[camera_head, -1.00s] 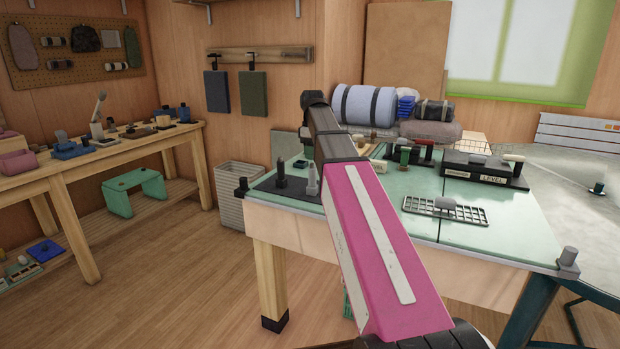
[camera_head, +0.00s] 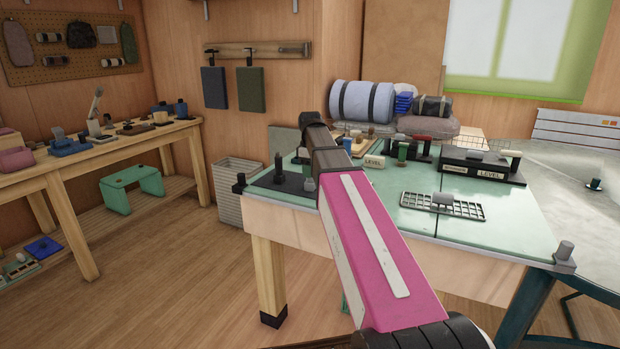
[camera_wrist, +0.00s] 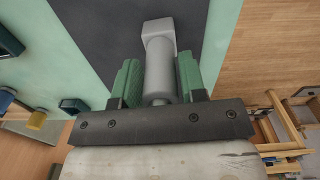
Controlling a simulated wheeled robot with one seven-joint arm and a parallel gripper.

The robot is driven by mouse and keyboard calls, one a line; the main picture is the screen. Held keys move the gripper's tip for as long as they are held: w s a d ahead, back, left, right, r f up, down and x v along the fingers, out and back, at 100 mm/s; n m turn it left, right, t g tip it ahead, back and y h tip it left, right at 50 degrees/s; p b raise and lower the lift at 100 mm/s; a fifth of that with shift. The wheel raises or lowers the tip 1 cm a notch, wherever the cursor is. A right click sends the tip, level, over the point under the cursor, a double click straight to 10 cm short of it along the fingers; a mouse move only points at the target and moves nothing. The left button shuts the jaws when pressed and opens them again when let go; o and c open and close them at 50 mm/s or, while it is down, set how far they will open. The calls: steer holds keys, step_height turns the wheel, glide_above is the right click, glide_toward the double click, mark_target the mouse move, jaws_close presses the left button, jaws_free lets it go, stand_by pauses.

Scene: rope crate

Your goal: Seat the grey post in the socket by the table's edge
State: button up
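The grey post (camera_wrist: 160,68) shows in the wrist view as a pale cylinder with a wider, squarish far end, over a dark mat. My gripper (camera_wrist: 159,78) has its green fingers on both sides of the post, apparently pressed against it. A grey piece (camera_head: 309,184) shows low beside my pink arm in the head view, on the dark mat (camera_head: 268,185) at the table's left. My gripper is hidden behind my arm there. Whether the post stands on the mat or is lifted is not clear.
A dark post (camera_head: 279,170) stands on the mat near the grey piece. A bin (camera_head: 235,195) stands left.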

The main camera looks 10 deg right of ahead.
steer(key=shift+s+f, duration=0.1)
steer(key=shift+f, duration=0.1)
steer(key=shift+f, duration=0.1)
steer(key=c, duration=0.7)
steer(key=shift+r, duration=0.3)
steer(key=shift+r, duration=0.8)
steer(key=shift+r, duration=0.2)
steer(key=shift+r, duration=2.35)
